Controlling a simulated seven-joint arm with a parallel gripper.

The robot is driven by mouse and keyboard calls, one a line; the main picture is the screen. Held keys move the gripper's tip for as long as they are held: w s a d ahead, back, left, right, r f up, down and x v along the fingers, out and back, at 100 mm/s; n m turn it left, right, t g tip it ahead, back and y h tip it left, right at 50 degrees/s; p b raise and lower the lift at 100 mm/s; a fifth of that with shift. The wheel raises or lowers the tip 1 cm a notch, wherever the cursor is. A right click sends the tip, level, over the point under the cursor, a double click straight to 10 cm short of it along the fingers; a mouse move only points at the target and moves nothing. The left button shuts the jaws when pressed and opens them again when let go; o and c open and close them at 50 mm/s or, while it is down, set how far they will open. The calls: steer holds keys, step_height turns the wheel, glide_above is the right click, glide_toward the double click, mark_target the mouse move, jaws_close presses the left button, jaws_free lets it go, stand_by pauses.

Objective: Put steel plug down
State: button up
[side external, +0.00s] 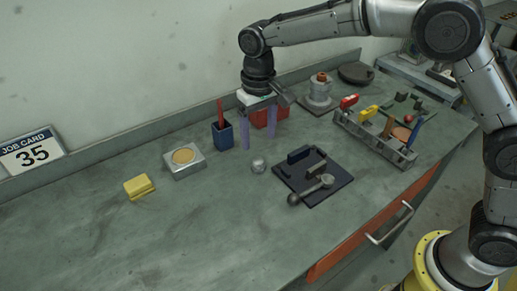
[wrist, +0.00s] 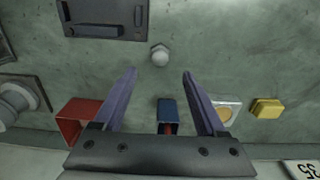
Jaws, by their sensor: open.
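The steel plug (side external: 258,166) is a small silvery piece standing on the bench, left of the dark fixture plate. It also shows in the wrist view (wrist: 159,55), beyond my fingertips and roughly centred between them. My gripper (side external: 259,143) is above the bench, behind the plug and clear of it. Its two purple fingers are spread wide with nothing between them, as the wrist view also shows (wrist: 159,73).
A blue cup (side external: 222,134) with a red stick and a red bin (side external: 268,116) stand close to my fingers. The dark fixture plate (side external: 325,188) carries a lever. A tool rack (side external: 374,141) is right. A metal block (side external: 184,162) and yellow sponge (side external: 139,186) are left; the front left is clear.

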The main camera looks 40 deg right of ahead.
step_height(320, 180, up, 3)
steer(key=shift+r, duration=0.2)
